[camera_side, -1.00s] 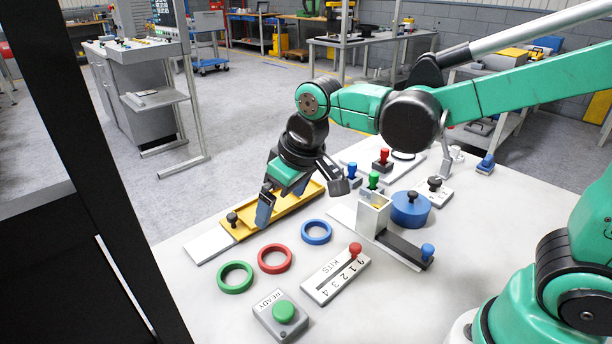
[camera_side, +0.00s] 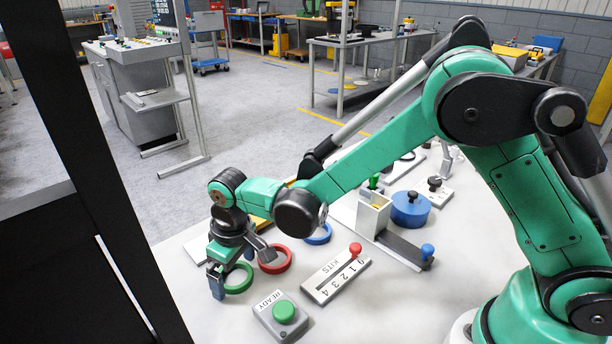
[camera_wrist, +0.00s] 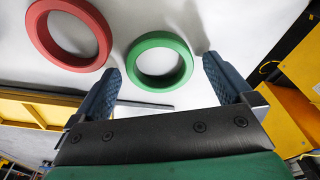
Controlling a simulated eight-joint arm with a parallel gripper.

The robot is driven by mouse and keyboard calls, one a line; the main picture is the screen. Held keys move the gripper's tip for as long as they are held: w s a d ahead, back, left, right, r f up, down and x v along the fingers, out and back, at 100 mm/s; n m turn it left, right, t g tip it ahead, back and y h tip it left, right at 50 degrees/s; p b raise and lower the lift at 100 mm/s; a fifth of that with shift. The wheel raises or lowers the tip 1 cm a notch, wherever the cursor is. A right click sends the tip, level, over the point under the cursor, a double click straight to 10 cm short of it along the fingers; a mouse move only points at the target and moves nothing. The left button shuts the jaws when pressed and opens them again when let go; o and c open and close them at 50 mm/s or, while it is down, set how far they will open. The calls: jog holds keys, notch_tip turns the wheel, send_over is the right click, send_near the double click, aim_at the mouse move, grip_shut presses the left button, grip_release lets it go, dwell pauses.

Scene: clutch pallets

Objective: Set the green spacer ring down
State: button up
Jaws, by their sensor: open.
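The green spacer ring (camera_side: 239,279) lies flat on the white table, left of the red ring (camera_side: 275,259). My gripper (camera_side: 231,279) is open over the green ring, with one finger at its left side and the other toward the red ring. In the wrist view the green ring (camera_wrist: 160,83) shows just ahead of the two blue fingers (camera_wrist: 158,85), roughly centred between them. I cannot tell whether either finger touches it. The red ring also shows at upper left in the wrist view (camera_wrist: 42,38).
A blue ring (camera_side: 319,238) lies beyond the red one, partly hidden by my arm. A READY box with a green button (camera_side: 284,311) stands in front. A KITS counter board (camera_side: 331,283) with a red knob lies to its right. A yellow tray (camera_wrist: 40,107) lies behind my gripper.

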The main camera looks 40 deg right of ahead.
jog(key=shift+f, duration=0.15)
jog(key=c, duration=1.2)
notch_tip(320, 180, up, 19)
jog(key=s+d+f+m, duration=0.1)
jog(key=d+m, duration=0.1)
jog(key=d, duration=0.6)
jog(key=s+d+m, duration=0.2)
jog(key=d+m, duration=0.1)
jog(key=d, duration=0.5)
jog(key=w+d+f+n, duration=0.6)
jog(key=w+d+f, duration=0.3)
jog(key=w, duration=0.4)
jog(key=shift+s+a+f, duration=0.1)
jog(key=shift+f, duration=1.5)
jog(key=shift+s+a+f, duration=0.1)
jog(key=shift+f, duration=1.5)
